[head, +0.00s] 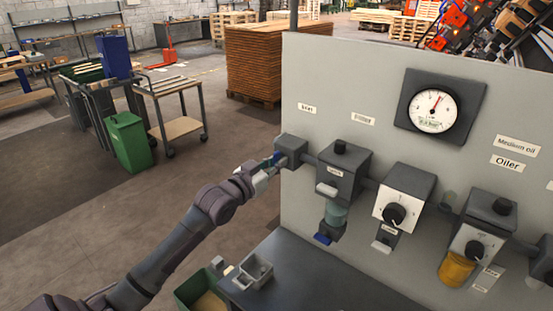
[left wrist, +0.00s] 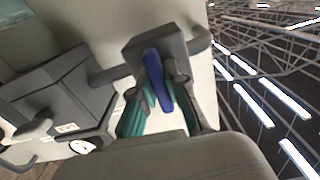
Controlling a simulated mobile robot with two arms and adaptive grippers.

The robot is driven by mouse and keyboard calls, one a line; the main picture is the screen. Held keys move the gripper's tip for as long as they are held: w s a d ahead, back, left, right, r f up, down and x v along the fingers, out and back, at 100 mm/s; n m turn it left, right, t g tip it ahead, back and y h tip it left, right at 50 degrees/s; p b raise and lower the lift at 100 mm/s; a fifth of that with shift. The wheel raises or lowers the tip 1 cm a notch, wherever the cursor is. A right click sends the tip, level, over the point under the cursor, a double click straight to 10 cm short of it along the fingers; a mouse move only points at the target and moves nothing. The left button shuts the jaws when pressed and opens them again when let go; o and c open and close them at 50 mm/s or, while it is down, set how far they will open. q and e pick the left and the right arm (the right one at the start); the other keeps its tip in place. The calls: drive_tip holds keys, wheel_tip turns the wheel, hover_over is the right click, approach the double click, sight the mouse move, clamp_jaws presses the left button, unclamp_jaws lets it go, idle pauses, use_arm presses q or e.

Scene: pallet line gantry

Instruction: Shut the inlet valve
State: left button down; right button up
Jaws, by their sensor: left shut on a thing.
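The inlet valve (head: 291,149) is a dark grey block at the left end of the row on the panel, below a label that seems to read "Inlet" (head: 307,108). Its blue lever (head: 275,158) shows beside the block, partly hidden by my left gripper (head: 266,170). In the left wrist view, the valve block (left wrist: 150,46) is close ahead and the blue lever (left wrist: 158,80) stands out from it. My left gripper (left wrist: 160,92) is shut on the lever, with a finger on each side. My right gripper is not in view.
The grey panel (head: 300,70) carries a filter block (head: 342,170), a regulator (head: 400,200), a gauge (head: 435,110) and an oiler (head: 490,207) to the valve's right. A small grey box (head: 255,272) sits on the dark bench (head: 320,285) below. Open floor lies left of the panel.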

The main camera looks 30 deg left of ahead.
use_arm(q)
drive_tip(key=shift+f+n, duration=0.15)
drive_tip(key=shift+n, duration=0.25)
drive_tip(key=c, duration=1.2)
unclamp_jaws()
drive_tip(key=shift+s, duration=0.1)
drive_tip(key=s, duration=0.8)
drive_tip(key=s+a, duration=0.1)
drive_tip(key=s, duration=0.3)
